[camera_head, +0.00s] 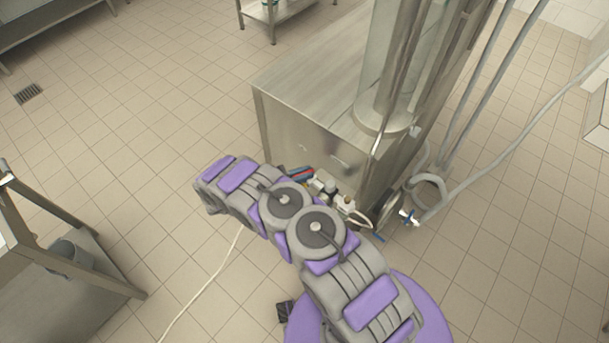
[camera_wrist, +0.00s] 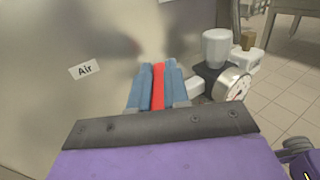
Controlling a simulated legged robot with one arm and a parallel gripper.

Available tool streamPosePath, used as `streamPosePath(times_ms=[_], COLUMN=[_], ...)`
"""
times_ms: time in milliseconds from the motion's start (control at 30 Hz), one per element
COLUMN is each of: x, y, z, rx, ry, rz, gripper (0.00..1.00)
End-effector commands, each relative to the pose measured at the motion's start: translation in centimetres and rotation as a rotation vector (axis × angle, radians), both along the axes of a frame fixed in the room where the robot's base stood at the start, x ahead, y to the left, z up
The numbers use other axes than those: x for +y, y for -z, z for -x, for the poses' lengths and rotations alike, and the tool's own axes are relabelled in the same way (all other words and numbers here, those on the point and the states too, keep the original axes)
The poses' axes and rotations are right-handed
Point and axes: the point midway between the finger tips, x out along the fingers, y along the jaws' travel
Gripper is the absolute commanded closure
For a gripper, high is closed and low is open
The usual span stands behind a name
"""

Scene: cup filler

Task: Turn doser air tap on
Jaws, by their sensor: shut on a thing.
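The red handle of the air tap (camera_wrist: 158,90) shows in the wrist view, on the front of the metal doser panel beside a label reading "Air" (camera_wrist: 84,69). My gripper (camera_wrist: 157,68) has its two blue fingers shut on the red handle, one on each side. The tap's body and base are hidden behind the fingers. In the head view my gripper (camera_head: 302,173) is small and partly hidden by my arm, close to the cabinet's front; a bit of red shows between the blue fingers.
A pressure gauge (camera_wrist: 233,85) and a white-capped regulator (camera_wrist: 215,47) sit close to the right of my fingers. The metal cabinet (camera_head: 310,140) carries a tall cylinder (camera_head: 385,115).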

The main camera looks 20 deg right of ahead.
Motion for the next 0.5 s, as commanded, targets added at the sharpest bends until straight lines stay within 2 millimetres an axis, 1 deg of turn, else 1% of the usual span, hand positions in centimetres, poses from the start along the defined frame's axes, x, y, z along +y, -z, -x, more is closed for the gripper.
streamPosePath(times_ms=[33, 200, 500], x=[0.12, 0.16, 0.22], y=[0.31, 0.31, 0.20], z=[-0.34, -0.54, -0.81], rx=[-0.006, -0.005, -0.006], ry=[0.038, 0.153, 0.293], rz=[-0.005, -0.004, -0.001], gripper=[1.00, 1.00, 1.00])
